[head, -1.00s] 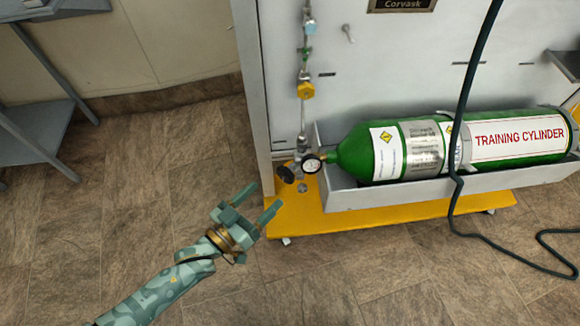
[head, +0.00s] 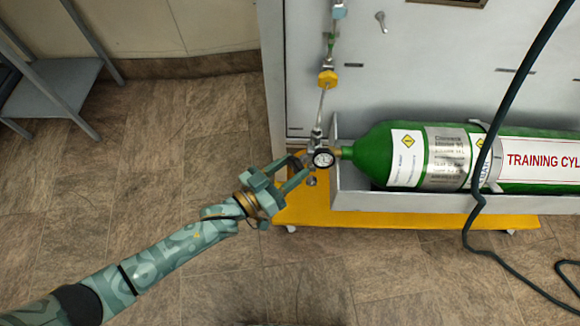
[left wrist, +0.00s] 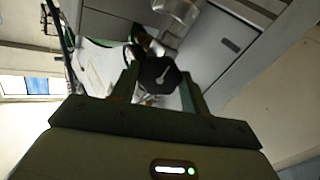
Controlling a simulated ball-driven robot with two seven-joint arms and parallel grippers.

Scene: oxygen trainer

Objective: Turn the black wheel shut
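The black wheel (head: 296,162) sits on the valve at the neck end of the green cylinder (head: 374,152), left of the round gauge (head: 323,158). My left gripper (head: 298,167) is at the wheel with its fingers spread, one on either side, partly covering it in the head view. In the left wrist view the dark, many-sided wheel (left wrist: 159,74) with a pale pointer mark on its face lies between the two fingers of my left gripper (left wrist: 160,84). I cannot tell whether the fingers touch its rim. My right gripper is not in view.
The cylinder lies in a grey trough (head: 400,203) above a yellow base (head: 350,214). A pipe with a yellow fitting (head: 327,78) rises up the grey panel. A dark hose (head: 487,165) hangs at right. Tiled floor at left is clear; a grey stand (head: 62,80) is farther off.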

